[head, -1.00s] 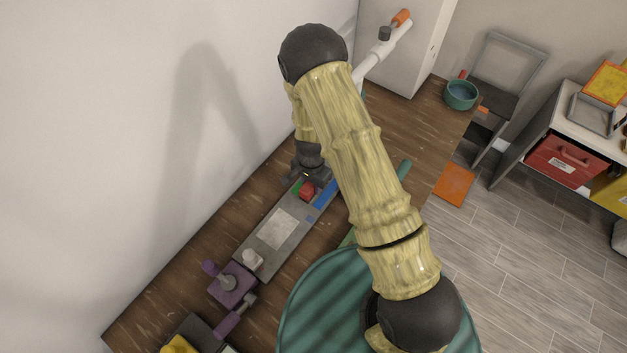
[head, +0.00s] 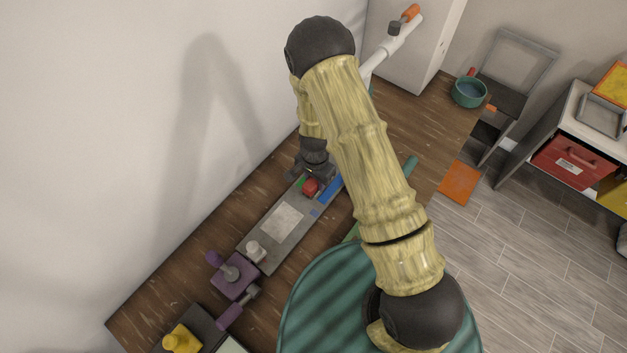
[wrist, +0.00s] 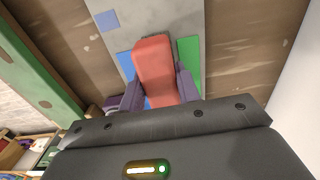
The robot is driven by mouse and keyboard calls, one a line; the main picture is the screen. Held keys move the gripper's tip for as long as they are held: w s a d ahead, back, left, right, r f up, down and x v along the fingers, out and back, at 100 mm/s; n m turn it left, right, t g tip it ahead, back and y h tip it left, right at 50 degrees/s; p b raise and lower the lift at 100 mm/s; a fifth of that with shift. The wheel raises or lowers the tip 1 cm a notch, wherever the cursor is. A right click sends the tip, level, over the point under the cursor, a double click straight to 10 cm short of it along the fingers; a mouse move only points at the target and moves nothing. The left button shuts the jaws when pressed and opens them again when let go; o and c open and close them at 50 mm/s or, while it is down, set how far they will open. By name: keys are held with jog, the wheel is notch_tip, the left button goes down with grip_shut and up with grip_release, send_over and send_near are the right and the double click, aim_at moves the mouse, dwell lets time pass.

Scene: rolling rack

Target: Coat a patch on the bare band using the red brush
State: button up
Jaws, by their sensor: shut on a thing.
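The red brush (wrist: 153,62) is held between the two fingers of my gripper (wrist: 158,90) in the wrist view. In the head view the red brush (head: 311,187) shows as a small red block under my gripper (head: 318,178). It is over the far end of a long grey board (head: 262,248) with a paler rectangular patch (head: 282,222). Blue (wrist: 126,66) and green (wrist: 189,60) areas lie on either side of the brush. I cannot tell whether the brush touches the board, or which area is the bare band.
A purple clamp-like object (head: 235,276) and a small white knob (head: 254,250) are at the board's near end. A yellow object (head: 182,339) stands nearer. A teal bowl (head: 468,92) is at the far right of the wooden bench (head: 190,235). The wall runs close along the left.

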jog(key=shift+w+d, duration=0.4)
jog(key=shift+w, duration=0.1)
jog(key=shift+r, duration=0.1)
jog(key=shift+r+p, duration=2.2)
jog(key=shift+r, duration=0.75)
